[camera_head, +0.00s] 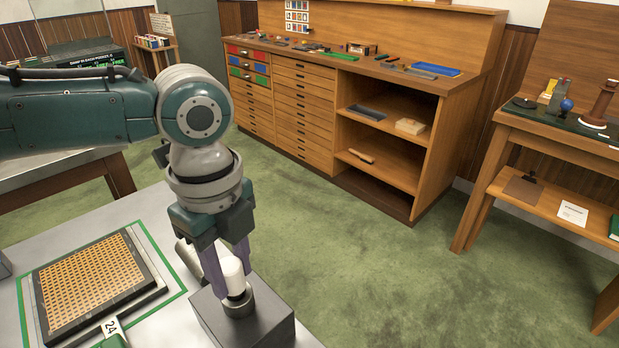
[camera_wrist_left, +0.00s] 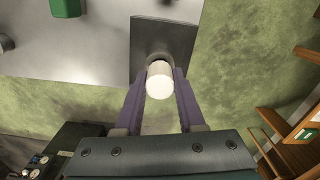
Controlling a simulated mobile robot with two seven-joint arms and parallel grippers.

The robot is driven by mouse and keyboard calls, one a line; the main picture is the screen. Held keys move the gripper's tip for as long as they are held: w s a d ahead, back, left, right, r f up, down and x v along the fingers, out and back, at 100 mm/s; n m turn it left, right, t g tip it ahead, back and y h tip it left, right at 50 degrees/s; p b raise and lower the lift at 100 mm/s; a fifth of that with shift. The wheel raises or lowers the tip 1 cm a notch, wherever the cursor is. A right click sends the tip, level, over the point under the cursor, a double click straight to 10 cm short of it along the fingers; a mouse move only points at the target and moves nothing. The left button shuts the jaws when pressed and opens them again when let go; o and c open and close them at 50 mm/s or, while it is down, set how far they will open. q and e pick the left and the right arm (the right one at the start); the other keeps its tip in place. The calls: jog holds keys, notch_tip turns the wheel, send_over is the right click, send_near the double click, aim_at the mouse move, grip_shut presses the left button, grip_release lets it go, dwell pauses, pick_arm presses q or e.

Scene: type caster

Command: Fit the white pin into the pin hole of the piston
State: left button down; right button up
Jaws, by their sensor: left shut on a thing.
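My left gripper (camera_head: 231,273) points down with its two purple fingers shut on the white pin (camera_head: 233,269). The pin is upright, with its lower end at a short dark grey round part (camera_head: 239,304), which looks like the piston, on a dark block (camera_head: 266,325). I cannot tell whether the pin is in the hole or just above it. In the left wrist view the white pin (camera_wrist_left: 159,86) sits between the fingers (camera_wrist_left: 163,78) and covers most of the round part (camera_wrist_left: 160,56), so the hole is hidden. My right gripper is not in view.
A dark tray with an orange grid (camera_head: 88,282) lies on the grey table (camera_head: 170,325) at left, with a "24" tag (camera_head: 111,328) in front. The block stands near the table's right edge, with green floor beyond.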

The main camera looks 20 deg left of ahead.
aim_at(229, 266)
pick_arm(q)
jog(key=shift+f+b, duration=0.35)
jog(key=shift+f, duration=0.2)
jog(key=shift+c, duration=2.2)
grip_release()
notch_tip(229, 266, up, 10)
jog(key=shift+p, duration=0.3)
